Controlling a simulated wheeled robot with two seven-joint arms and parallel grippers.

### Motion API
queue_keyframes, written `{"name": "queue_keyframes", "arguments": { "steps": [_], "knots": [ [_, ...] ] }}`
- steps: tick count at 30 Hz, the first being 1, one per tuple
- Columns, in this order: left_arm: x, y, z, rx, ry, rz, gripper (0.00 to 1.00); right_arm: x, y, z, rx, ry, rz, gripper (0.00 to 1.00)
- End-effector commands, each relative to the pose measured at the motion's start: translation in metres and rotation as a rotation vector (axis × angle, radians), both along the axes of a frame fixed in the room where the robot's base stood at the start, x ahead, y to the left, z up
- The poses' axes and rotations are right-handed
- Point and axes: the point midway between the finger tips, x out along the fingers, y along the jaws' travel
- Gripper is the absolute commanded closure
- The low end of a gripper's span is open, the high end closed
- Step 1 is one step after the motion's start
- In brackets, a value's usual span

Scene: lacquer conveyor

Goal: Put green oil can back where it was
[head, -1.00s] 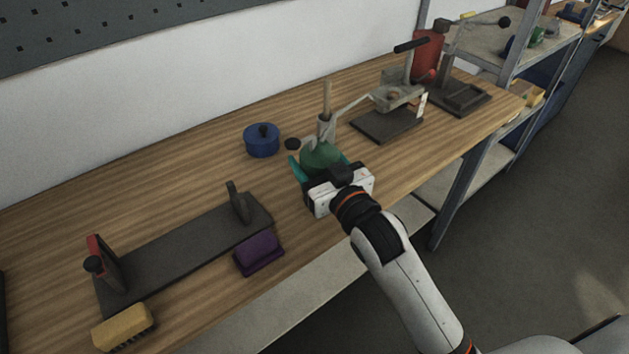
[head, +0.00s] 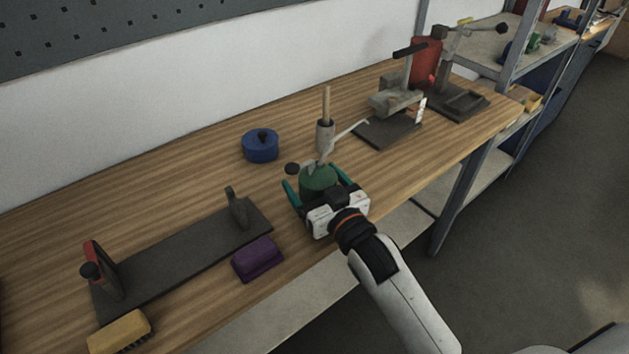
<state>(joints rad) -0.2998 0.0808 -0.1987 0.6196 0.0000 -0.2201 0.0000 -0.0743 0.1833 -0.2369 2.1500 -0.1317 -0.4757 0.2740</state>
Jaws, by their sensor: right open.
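The green oil can (head: 318,178) stands upright near the front edge of the wooden bench, its grey spout pointing up to the right. A dark round piece shows at its left. My right gripper (head: 317,185) is open, with one teal finger on each side of the can and a small gap at the left finger. The gripper body hides the can's lower front, so its contact with the bench is not fully visible. My left gripper is not in view.
Behind the can stands a grey cup with a wooden stick (head: 326,105). A blue lidded pot (head: 260,147) is at back left, a purple block (head: 257,259) at front left. A dark long plate with uprights (head: 180,258) and a yellow brush (head: 119,332) lie left. Press stands (head: 388,132) are right.

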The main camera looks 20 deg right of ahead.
Motion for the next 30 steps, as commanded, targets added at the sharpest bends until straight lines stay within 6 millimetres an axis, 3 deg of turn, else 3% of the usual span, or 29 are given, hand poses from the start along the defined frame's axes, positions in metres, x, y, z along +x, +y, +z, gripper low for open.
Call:
{"name": "queue_keyframes", "arguments": {
  "steps": [5,8,21,30],
  "knots": [
    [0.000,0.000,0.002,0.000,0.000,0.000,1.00,0.000,0.000,0.004,-0.001,-0.002,0.000,0.14],
    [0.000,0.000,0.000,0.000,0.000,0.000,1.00,-0.010,-0.002,0.002,0.000,0.001,0.000,0.14],
    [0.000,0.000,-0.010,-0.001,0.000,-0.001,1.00,-0.097,-0.019,0.001,0.000,0.004,0.000,0.14],
    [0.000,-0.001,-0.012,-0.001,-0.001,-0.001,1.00,-0.118,-0.023,0.003,0.000,0.000,-0.001,0.14]
  ]
}}
